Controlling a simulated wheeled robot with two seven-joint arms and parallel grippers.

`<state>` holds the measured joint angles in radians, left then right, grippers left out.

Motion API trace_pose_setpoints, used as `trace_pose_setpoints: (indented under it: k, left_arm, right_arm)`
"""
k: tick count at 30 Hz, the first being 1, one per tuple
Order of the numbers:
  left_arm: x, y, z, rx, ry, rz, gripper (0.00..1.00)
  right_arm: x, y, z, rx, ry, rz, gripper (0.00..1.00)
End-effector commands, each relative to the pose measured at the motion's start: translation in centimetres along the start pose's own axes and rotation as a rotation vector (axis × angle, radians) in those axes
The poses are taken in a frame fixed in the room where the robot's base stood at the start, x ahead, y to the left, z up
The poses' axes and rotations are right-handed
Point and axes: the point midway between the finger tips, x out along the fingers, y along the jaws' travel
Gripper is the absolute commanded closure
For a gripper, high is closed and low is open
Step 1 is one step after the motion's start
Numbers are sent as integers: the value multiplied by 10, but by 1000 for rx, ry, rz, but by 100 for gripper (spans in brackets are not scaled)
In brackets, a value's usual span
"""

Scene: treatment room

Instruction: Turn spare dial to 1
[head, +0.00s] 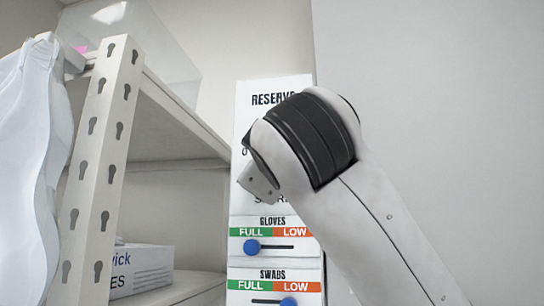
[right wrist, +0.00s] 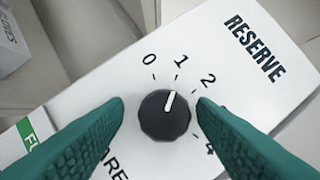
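The spare dial (right wrist: 164,115) is a round black knob with a white pointer line, on a white panel (right wrist: 95,110) printed RESERVE. Its scale shows 0, 1, 2 and 4 in the right wrist view, and the pointer lines up with the 1 mark. My right gripper (right wrist: 160,108) has its two green fingers on either side of the dial, with a visible gap on each side. In the head view my right wrist hides the dial on the panel (head: 243,105). My left gripper is not in view.
Below on the panel are GLOVES and SWABS sliders with blue knobs (head: 252,247) (head: 288,303). A shelf rack (head: 105,170) with a box (head: 142,268) stands left of the panel. A white draped thing (head: 30,150) is at the far left.

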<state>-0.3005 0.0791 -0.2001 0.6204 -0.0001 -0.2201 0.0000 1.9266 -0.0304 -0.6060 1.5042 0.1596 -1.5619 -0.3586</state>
Motion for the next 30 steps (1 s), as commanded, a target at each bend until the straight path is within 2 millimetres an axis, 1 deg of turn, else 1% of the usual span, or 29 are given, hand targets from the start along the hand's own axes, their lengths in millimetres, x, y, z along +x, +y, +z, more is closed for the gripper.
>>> trace_pose_setpoints:
  k: [8,11,14,17,21,24,27,30]
  left_arm:
    - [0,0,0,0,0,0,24]
    - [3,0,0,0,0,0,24]
    - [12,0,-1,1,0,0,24]
    - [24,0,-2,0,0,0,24]
    - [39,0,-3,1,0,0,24]
    - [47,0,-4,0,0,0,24]
    - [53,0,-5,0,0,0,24]
    - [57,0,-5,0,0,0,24]
  right_arm:
    - [-1,-2,0,1,-2,-4,43]
    - [-5,-1,0,1,-3,-5,43]
    - [-18,1,0,1,-6,-6,43]
    - [-38,3,-2,1,-6,-6,43]
    - [-69,3,-1,0,-7,-7,43]
    - [-89,2,-1,0,-6,-5,43]
    - [-104,2,-1,0,-5,-5,43]
    - [-115,1,0,0,-4,-4,43]
